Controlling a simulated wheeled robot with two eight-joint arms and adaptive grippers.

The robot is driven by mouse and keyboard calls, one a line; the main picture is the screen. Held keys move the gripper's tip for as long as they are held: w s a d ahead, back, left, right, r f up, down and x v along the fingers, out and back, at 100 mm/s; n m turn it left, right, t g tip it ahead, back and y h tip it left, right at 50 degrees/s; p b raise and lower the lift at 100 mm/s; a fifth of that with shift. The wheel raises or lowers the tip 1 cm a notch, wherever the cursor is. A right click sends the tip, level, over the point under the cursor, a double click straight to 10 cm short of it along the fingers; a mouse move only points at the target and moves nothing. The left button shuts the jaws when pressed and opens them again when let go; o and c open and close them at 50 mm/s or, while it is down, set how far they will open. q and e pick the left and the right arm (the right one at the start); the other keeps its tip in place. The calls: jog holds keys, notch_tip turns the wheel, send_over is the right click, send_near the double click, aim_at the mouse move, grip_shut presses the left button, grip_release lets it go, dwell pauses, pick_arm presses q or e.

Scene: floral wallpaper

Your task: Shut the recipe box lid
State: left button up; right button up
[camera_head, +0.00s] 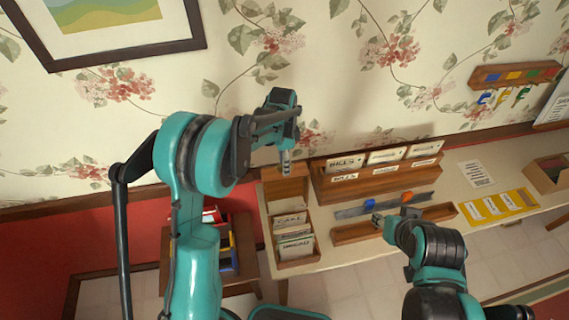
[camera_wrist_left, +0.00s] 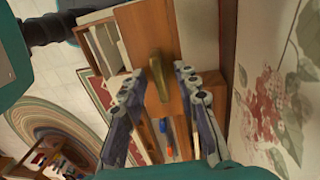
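The wooden recipe box (camera_head: 297,263) stands on the left end of the desk, with several cards upright inside. Its lid (camera_head: 284,190) stands raised at the back of the box. In the left wrist view the lid (camera_wrist_left: 150,30) shows as a wooden panel with a brass-coloured tab (camera_wrist_left: 158,76). My left gripper (camera_head: 286,170) points down at the lid's top edge. Its fingers (camera_wrist_left: 160,100) are apart on either side of the tab; contact is unclear. My right gripper (camera_head: 379,219) is low over the long wooden tray; its finger opening is too small to judge.
A wooden letter rack (camera_head: 378,180) stands right of the box against the wall. A long wooden tray (camera_head: 354,234) lies before it. A yellow card strip (camera_head: 497,206) lies farther right. A small side table (camera_head: 240,262) with books stands left of the desk.

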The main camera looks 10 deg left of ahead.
pick_arm(q)
grip_shut()
jog(key=shift+s+d+r+t, duration=0.15)
jog(key=shift+s+d+t, duration=0.15)
jog(key=shift+s, duration=0.25)
jog(key=s+d+f+t+y+b, duration=0.1)
jog(key=s+d+t+b, duration=0.2)
jog(key=s, duration=0.4)
jog(key=s+d+f+t+y+b, duration=0.1)
jog(key=s+d+t+y+b, duration=0.1)
jog(key=s+d+t+b, duration=0.3)
jog(key=s+d+f+t+y+b, duration=0.1)
jog(key=s+f+t+b, duration=0.3)
jog(key=s+f+b, duration=0.5)
jog(key=shift+s+d+f+y+b, duration=0.35)
jog(key=shift+s+y+b, duration=0.6)
jog(key=shift+b, duration=1.85)
jog(key=shift+s+h, duration=0.2)
jog(key=shift+h, duration=0.05)
